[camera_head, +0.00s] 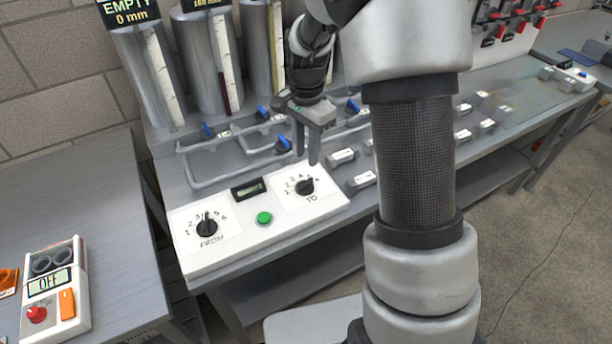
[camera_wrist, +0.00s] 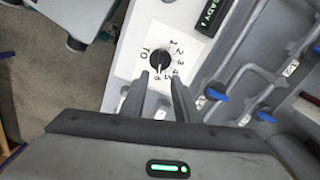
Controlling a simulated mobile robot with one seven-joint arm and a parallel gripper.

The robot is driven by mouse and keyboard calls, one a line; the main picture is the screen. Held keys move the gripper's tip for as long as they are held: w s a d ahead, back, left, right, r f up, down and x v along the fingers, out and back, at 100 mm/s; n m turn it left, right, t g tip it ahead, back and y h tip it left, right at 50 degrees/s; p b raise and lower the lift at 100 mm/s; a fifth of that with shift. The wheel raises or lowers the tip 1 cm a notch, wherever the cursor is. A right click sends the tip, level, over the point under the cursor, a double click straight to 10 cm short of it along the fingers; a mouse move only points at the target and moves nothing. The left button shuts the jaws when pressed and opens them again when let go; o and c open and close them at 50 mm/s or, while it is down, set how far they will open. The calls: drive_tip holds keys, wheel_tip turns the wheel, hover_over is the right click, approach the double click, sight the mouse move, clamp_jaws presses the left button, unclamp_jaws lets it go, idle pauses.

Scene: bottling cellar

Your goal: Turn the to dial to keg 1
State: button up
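The TO dial (camera_head: 305,187) is a black knob on the right white plate of the control panel, ringed by numbers from 1 to 6. It also shows in the wrist view (camera_wrist: 158,62). Its white mark seems to point near the 5 or 6 end, away from 1; the exact number is hard to tell. My gripper (camera_head: 307,155) is above and just behind the dial, fingers pointing down. In the wrist view my gripper (camera_wrist: 160,82) has its two fingers apart with nothing between them, and the dial lies just beyond the tips, untouched.
The FROM dial (camera_head: 207,227), a green button (camera_head: 264,218) and a small display (camera_head: 248,188) share the panel. Blue-handled valves (camera_head: 283,144) on grey pipes stand behind it. Tall tanks (camera_head: 208,60) are at the back. A device reading OFF (camera_head: 54,290) sits on the left table.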

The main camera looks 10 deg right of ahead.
sight(306, 179)
wheel_tip(306, 179, down, 9)
drive_tip(key=shift+r+b, duration=0.1)
drive_tip(key=shift+b, duration=0.25)
clamp_jaws()
